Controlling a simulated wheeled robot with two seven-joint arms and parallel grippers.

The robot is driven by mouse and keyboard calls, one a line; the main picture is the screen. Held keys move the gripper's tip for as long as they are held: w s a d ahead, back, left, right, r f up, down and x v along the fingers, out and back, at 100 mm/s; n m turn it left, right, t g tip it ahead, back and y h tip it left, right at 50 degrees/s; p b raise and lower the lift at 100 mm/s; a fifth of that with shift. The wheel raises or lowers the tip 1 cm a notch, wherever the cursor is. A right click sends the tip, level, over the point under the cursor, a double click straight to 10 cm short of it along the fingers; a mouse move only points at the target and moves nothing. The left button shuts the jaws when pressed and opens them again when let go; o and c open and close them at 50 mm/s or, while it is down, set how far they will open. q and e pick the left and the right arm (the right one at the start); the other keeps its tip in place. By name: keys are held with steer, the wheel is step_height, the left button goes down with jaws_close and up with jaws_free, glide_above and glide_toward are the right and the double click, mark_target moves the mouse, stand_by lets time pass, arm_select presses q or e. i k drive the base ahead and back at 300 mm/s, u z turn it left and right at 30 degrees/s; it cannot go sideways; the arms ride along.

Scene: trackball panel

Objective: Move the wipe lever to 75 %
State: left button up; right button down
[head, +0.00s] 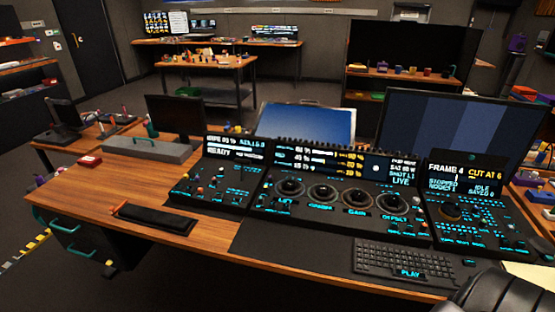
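A black control panel stands on the wooden desk, in three sections. The left section (215,183) has a small screen (235,148) whose top line seems to show a percentage, too small to read surely, with READY below it. Small knobs and lit buttons sit under that screen. I cannot tell which small part is the wipe lever, or its position. The middle section (340,205) carries several large trackballs in dark rings. The right section (465,215) has a screen reading FRAME 4 and a round dial. Neither of my grippers can be made out in the head view.
A black keyboard (405,262) lies in front of the panel. A dark padded rest (155,216) lies at the desk's left front. A large monitor (435,125) stands behind right. A dark rounded shape (505,293) fills the lower right corner. Bare desk (90,200) shows at left.

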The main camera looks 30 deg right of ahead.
mark_target(237, 161)
steer(key=z, duration=0.35)
steer(key=k, duration=0.4)
steer(key=z, duration=0.85)
steer(key=i, duration=0.75)
steer(key=u, duration=0.7)
steer(key=i, duration=0.5)
steer(key=u, duration=0.55)
